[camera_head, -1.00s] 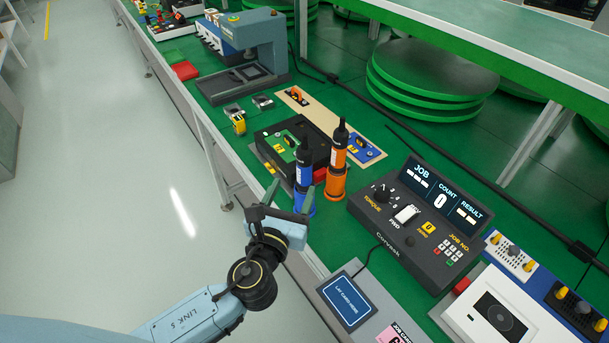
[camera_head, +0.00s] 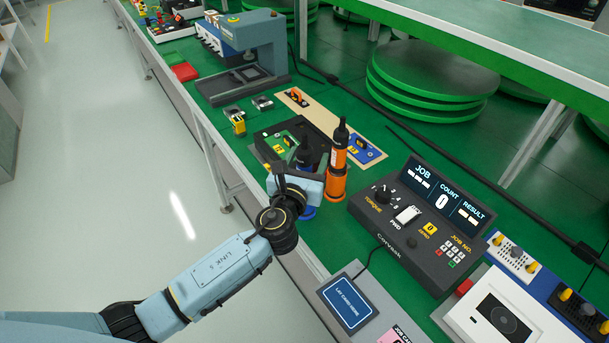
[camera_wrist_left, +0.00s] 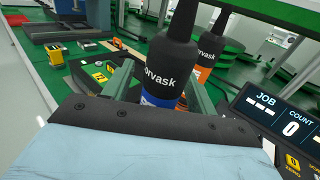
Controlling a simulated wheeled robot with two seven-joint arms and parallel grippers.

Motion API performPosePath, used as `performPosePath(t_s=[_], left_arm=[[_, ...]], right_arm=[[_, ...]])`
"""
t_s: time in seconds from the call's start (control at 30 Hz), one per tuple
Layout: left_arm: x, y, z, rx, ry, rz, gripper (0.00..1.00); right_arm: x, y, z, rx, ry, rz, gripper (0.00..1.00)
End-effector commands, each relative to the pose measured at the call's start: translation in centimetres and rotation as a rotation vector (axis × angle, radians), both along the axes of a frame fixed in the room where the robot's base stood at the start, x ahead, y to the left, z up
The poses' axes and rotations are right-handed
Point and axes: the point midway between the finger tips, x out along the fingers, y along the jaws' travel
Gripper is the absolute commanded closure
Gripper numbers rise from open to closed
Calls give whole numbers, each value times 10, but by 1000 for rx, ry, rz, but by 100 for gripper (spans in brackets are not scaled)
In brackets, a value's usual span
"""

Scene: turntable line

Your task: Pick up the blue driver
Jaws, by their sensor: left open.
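The blue driver (camera_head: 309,211) stands upright on the green bench, mostly hidden behind my left wrist in the head view. In the left wrist view its black upper body and blue lower part (camera_wrist_left: 158,94) rise between the two fingers. My left gripper (camera_wrist_left: 160,88) is open, with a finger on each side of the driver; I cannot tell whether either finger touches it. In the head view the fingers are hidden behind my left wrist. An orange driver (camera_head: 337,178) stands upright just to the right of the blue one. My right gripper is not in view.
A dark control box (camera_head: 410,245) with a JOB display stands to the right. A black fixture (camera_head: 270,143) lies behind the drivers. A card reader pad (camera_head: 347,303) is at the bench's near edge. Bare green bench shows between the pad and the drivers.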

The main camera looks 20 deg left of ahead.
Motion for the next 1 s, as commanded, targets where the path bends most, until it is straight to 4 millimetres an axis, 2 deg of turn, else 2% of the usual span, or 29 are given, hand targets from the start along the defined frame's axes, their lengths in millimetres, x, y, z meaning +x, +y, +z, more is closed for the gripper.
performPosePath(t_s=[0.07,0.5,0.8,0.87,1.0], left_arm=[[0,0,0,-1,0,0,43],[-1,0,0,-1,0,0,99],[0,0,4,-2,-4,0,100],[0,0,10,-3,-5,-1,100],[0,0,34,-3,-6,0,100]], right_arm=[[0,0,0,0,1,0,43],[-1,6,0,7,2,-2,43],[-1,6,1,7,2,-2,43],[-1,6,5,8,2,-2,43],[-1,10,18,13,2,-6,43]])
